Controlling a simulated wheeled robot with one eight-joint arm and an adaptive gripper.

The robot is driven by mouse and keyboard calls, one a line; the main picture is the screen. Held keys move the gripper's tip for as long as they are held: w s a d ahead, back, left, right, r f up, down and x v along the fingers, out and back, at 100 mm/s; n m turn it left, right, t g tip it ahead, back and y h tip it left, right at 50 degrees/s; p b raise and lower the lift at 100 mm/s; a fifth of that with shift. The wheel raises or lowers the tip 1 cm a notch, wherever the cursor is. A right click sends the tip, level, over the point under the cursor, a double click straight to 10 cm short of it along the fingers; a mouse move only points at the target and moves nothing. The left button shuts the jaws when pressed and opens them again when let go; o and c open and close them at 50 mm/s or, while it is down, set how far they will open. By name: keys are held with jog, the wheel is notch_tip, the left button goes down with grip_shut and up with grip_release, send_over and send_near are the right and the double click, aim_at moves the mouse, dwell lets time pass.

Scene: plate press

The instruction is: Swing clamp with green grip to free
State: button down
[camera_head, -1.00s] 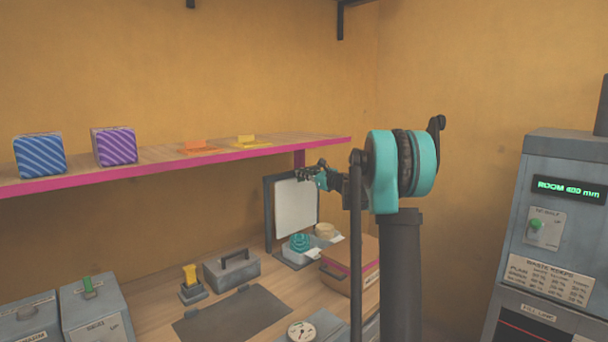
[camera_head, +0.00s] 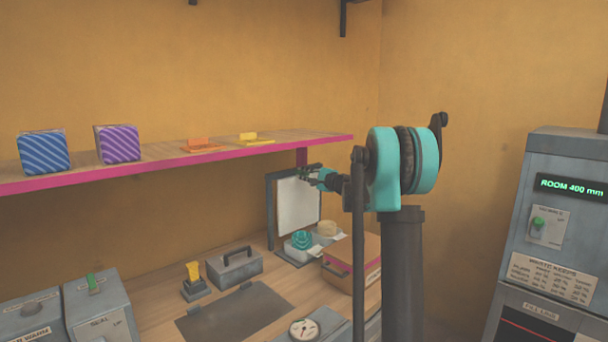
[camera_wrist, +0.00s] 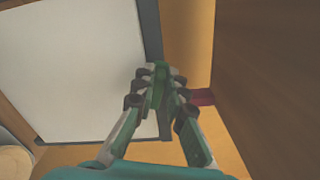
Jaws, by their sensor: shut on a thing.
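My gripper (camera_head: 308,172) is at the top right part of an upright white panel (camera_head: 298,205) in a dark frame. In the wrist view, its fingertips (camera_wrist: 160,82) are shut on a green grip (camera_wrist: 159,87) beside the panel's dark edge bar (camera_wrist: 151,30). The fingers hide most of the grip, and the clamp's body cannot be made out. The white panel also fills the left of the wrist view (camera_wrist: 75,65).
A pink-edged shelf (camera_head: 240,153) runs close above the panel. A grey cabinet (camera_head: 567,165) stands right.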

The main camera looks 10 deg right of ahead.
jog(key=shift+s+f+n, duration=0.1)
jog(key=shift+f+n, duration=0.1)
jog(key=shift+n, duration=0.75)
jog(key=shift+f+n, duration=0.15)
jog(key=shift+n, duration=0.8)
jog(key=c, duration=1.6)
grip_release()
jog(key=shift+o, duration=0.2)
jog(key=v, duration=1.2)
